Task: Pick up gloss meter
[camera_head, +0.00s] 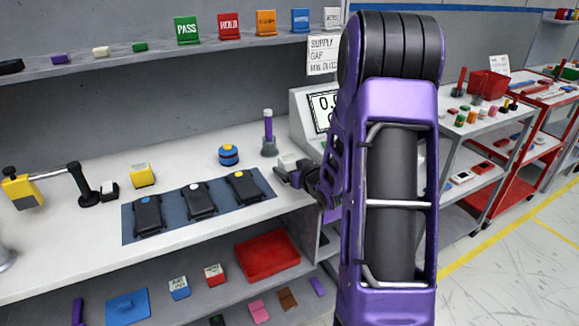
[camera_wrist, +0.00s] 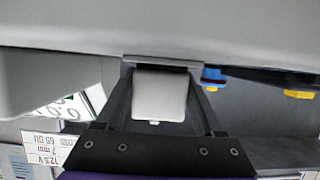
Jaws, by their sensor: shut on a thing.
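My gripper (camera_head: 286,172) is at the right end of the upper bench shelf, just right of the blue mat. In the wrist view its two dark fingers (camera_wrist: 160,98) are shut on a pale grey block, which I take to be the gloss meter (camera_wrist: 160,92). The block sits between the fingers with a plain smooth face toward the camera. In the head view only a small pale part of the gloss meter (camera_head: 289,160) shows beside the fingers. My purple arm and the fingers hide the rest. I cannot tell whether it touches the shelf.
Several dark devices lie on the blue mat (camera_head: 128,224). A blue-and-yellow round piece (camera_head: 228,155), a purple-handled tool (camera_head: 268,135) and a yellow block (camera_head: 142,175) stand behind. A display unit (camera_head: 303,112) is close behind my gripper. A red tray (camera_head: 267,256) is below.

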